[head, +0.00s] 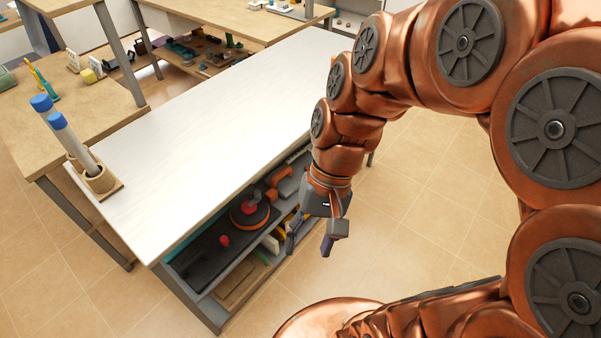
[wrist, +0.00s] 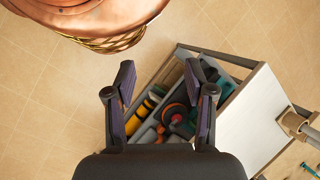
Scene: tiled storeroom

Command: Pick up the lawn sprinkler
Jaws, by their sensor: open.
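My gripper (head: 311,238) is open and empty, in front of the open side of the white-topped bench (head: 215,130) and apart from it. In the wrist view its two fingers (wrist: 160,88) are spread wide, with the bench's shelf contents beyond them. On the shelf under the top lies a round orange and dark thing with a red part (head: 249,211); it also shows in the wrist view (wrist: 175,113). I cannot tell surely whether it is the lawn sprinkler. An orange curved thing (head: 286,183) lies behind it, and a small red thing (head: 224,240) in front.
The shelf also holds yellow and dark items (wrist: 144,108). The bench top overhangs the shelf. A holder with blue-capped tubes (head: 98,180) stands on the bench's left end. Wooden tables (head: 75,105) stand left and behind. The tiled floor (head: 430,220) at right is clear.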

